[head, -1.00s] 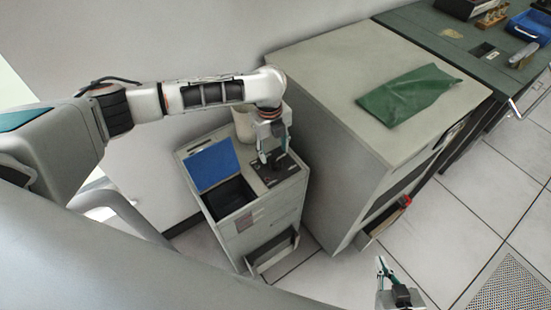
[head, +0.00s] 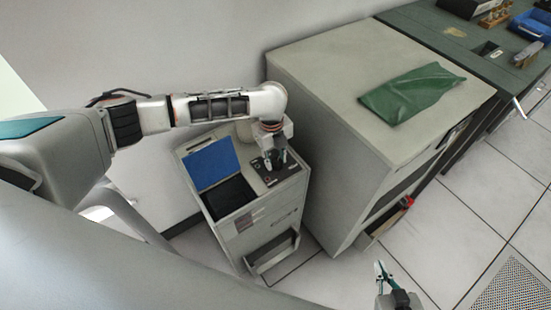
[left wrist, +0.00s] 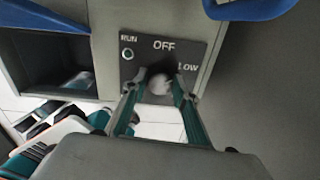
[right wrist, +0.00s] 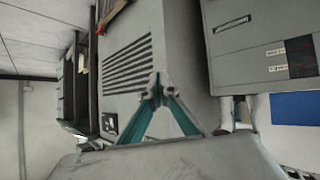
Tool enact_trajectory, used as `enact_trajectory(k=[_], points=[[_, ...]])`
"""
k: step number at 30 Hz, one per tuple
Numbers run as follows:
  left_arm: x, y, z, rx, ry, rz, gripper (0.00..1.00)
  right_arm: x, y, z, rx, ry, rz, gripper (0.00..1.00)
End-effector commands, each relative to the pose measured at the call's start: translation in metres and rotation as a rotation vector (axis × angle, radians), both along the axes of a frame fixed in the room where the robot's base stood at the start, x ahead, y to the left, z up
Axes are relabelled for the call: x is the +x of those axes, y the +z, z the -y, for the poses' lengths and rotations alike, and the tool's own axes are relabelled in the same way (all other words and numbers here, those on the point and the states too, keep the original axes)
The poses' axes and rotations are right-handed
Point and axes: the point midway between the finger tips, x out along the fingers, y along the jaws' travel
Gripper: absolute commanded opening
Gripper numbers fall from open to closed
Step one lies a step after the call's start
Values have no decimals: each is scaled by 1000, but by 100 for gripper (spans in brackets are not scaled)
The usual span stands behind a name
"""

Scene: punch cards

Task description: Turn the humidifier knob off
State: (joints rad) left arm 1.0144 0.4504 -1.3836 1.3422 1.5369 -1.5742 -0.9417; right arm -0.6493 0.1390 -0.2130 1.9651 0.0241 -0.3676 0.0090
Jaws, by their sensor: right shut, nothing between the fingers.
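The humidifier (head: 238,230) is a grey cabinet with a dark control panel (left wrist: 128,72) on its top, marked RUN, OFF and Low. A pale round knob (left wrist: 160,82) shows on the panel below the word OFF in the left wrist view. My left gripper (head: 275,160) is over this panel. In the left wrist view, its fingertips (left wrist: 158,88) are on both sides of the knob, partly apart; I cannot tell whether they touch it. My right gripper (head: 380,268) is shut and empty, low at the front, away from the humidifier; its fingertips meet in the right wrist view (right wrist: 157,84).
A blue lid (head: 210,163) stands beside an open dark compartment (head: 229,197) left of the panel. A tall grey cabinet (head: 325,200) with a green bag (head: 410,92) on top is close on the right. A dark green workbench (head: 455,48) is farther right. Tiled floor is open at lower right.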

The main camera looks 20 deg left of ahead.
Motion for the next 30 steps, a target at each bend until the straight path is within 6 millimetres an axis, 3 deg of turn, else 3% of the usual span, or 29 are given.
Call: enact_trajectory(k=[8, 22, 30], points=[[-1, 2, 0, 0, 25, -3, 6, 3, 13, 0, 0, 0, 6, 0], [-4, 2, 1, 1, 240, -7, 6, 7, 77, 2, -4, 0, 20, 0], [-4, -1, 1, -1, 463, -5, 6, -7, 54, 28, -43, -36, -43, 0]])
